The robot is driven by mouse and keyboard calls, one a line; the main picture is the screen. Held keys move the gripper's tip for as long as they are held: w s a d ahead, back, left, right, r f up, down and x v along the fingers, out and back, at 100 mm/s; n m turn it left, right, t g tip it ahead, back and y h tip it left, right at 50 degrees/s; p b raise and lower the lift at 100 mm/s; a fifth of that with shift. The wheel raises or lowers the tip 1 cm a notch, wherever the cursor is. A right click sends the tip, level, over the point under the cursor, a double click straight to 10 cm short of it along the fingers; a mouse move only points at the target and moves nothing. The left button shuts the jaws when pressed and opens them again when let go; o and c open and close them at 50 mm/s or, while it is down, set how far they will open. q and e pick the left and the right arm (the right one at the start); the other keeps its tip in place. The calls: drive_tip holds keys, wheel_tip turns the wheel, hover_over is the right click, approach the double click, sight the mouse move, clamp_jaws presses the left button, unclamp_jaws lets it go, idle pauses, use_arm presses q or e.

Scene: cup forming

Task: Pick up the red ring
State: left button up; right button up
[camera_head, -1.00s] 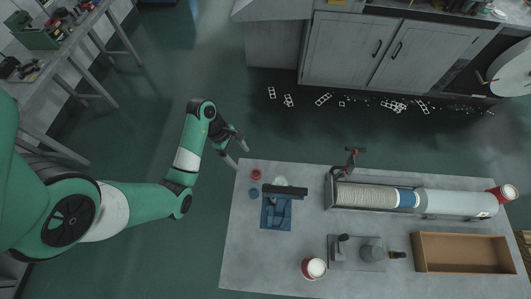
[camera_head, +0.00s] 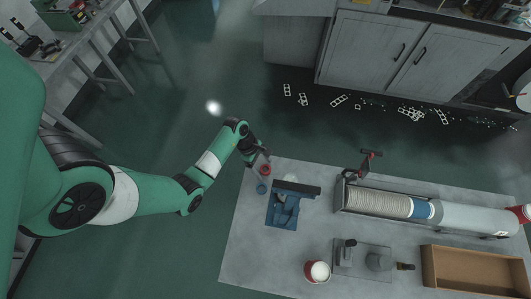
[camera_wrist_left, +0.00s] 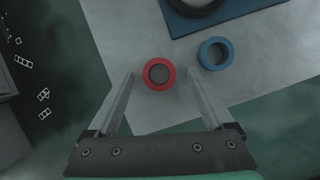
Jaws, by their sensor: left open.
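The red ring (camera_head: 265,170) lies flat near the far left corner of the grey table (camera_head: 245,235). In the left wrist view the red ring (camera_wrist_left: 159,74) shows between and just ahead of the fingertips, with grey in its centre. My left gripper (camera_wrist_left: 160,84) is open and empty, its two fingers spread wide on either side of the ring; no contact shows. In the head view my left gripper (camera_head: 258,158) hangs at the table corner, close by the ring. My right gripper is in neither view.
A blue ring (camera_head: 262,189) lies beside the red one; it also shows right of the fingers in the left wrist view (camera_wrist_left: 228,55). A blue fixture (camera_head: 284,207) with a dark bar stands to the right. A red-and-white cup (camera_head: 317,271) stands near the front edge.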

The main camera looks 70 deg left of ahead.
sight(261, 169)
use_arm(q)
clamp_jaws()
idle(0.4)
drive_tip(key=shift+r, duration=0.5)
drive_tip(key=r, duration=0.1)
drive_tip(key=r+p, duration=0.1)
drive_tip(key=r, duration=0.1)
drive_tip(key=shift+s+d+r, duration=0.1)
drive_tip(key=shift+s+r, duration=0.1)
drive_tip(key=shift+s, duration=0.1)
drive_tip(key=s+d+r+p, duration=0.2)
drive_tip(key=s+r+p, duration=0.1)
drive_tip(key=s, duration=0.3)
drive_tip(key=s+d+r+p, duration=0.1)
drive_tip(key=s+r+p, duration=0.2)
drive_tip(key=s+r, duration=0.2)
drive_tip(key=shift+s+d+r, duration=0.25)
drive_tip(key=shift+s+d, duration=0.15)
drive_tip(key=shift+s, duration=0.5)
